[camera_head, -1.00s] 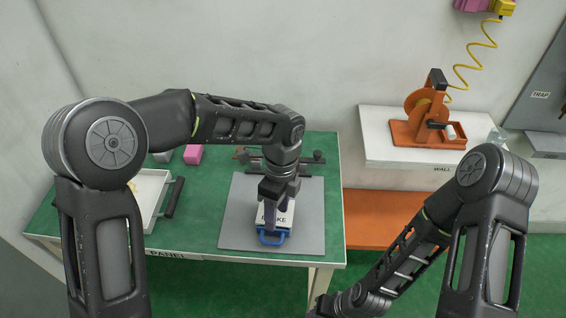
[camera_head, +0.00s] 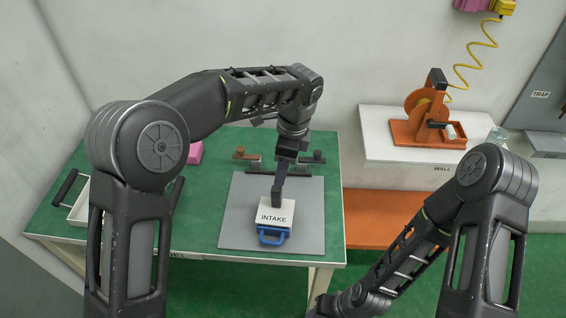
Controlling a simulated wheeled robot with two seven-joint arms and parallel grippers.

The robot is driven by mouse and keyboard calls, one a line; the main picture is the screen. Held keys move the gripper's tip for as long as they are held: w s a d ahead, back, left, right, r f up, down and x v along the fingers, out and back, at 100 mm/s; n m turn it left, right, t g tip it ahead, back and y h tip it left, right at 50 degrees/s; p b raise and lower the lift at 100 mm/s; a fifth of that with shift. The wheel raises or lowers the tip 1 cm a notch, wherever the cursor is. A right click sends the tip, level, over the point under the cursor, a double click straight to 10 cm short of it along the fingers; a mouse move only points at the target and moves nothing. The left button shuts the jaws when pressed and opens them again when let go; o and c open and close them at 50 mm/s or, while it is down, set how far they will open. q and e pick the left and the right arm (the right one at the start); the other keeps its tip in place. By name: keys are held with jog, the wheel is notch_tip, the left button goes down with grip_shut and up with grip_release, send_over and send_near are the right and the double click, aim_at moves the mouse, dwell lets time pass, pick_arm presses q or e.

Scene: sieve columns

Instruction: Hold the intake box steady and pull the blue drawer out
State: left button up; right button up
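The intake box (camera_head: 283,210), white on top with the label INTAKE, sits on a grey mat (camera_head: 310,225) on the green table. The blue drawer (camera_head: 272,237) shows at the box's front, low down, with its handle loop facing me. How far it stands out of the box is hard to tell. My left gripper (camera_head: 277,203) points down at the back left part of the box's top. Its fingers overlap in this view, so its opening and any contact with the box are unclear. My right gripper is out of view; only the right arm shows at the lower right.
A white tray (camera_head: 78,212) with a dark handle is at the table's left, partly behind my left arm. A pink block (camera_head: 196,152) and a dark fixture (camera_head: 310,158) stand at the back. An orange reel device (camera_head: 425,115) sits on the white wall shelf (camera_head: 385,150).

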aim_at(277, 188)
pick_arm(q)
jog(key=f, duration=0.3)
jog(key=a+f, duration=0.1)
jog(key=f, duration=0.6)
jog(key=shift+a+f, duration=0.3)
jog(key=shift+f, duration=0.05)
jog(key=shift+c, duration=0.5)
grip_shut()
dwell(0.8)
